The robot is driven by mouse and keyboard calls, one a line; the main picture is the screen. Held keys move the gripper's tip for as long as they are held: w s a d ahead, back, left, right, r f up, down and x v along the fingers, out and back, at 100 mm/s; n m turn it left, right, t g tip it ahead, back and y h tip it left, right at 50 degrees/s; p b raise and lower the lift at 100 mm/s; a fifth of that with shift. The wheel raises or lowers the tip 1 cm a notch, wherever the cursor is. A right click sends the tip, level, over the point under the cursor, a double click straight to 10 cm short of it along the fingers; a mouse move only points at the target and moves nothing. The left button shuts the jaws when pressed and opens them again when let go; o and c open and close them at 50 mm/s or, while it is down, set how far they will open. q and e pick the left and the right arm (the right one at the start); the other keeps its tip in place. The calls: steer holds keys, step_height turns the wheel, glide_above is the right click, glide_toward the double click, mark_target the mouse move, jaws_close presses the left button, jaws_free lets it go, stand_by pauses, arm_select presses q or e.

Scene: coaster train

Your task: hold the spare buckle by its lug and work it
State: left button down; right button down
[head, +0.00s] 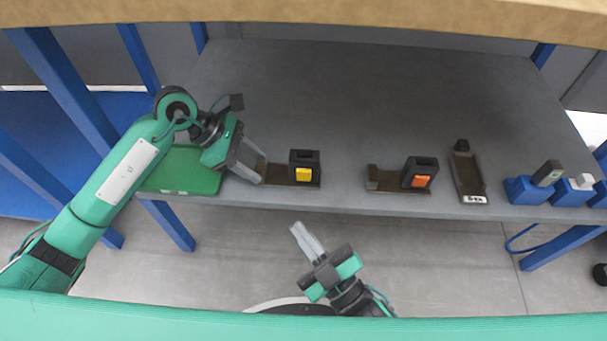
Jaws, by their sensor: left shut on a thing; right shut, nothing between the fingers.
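A buckle with a black housing and a yellow button (303,174) stands on a brown base plate (279,175) near the front edge of the grey table. My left gripper (260,173) is shut on the lug at the left end of this base; its fingers hide most of the lug. A second buckle with an orange button (421,181) stands on a similar base to the right, with its lug (373,178) free. I cannot tell from any marking which buckle is the spare. My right gripper (296,228) is shut and empty, below and in front of the table edge.
A green tray or mat (185,172) lies at the left under my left arm. A narrow dark holder with a white label (474,199) stands right of the orange-button buckle. Several blue blocks (526,191) line the right front. The table's back (380,90) is clear.

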mark_target(307, 206)
steer(key=shift+w+d, duration=0.15)
steer(key=shift+w, duration=4.1)
steer(key=shift+w, duration=0.15)
steer(key=shift+w, duration=0.25)
steer(key=shift+w, duration=0.5)
steer(key=shift+s, duration=0.9)
steer(key=shift+s, duration=2.5)
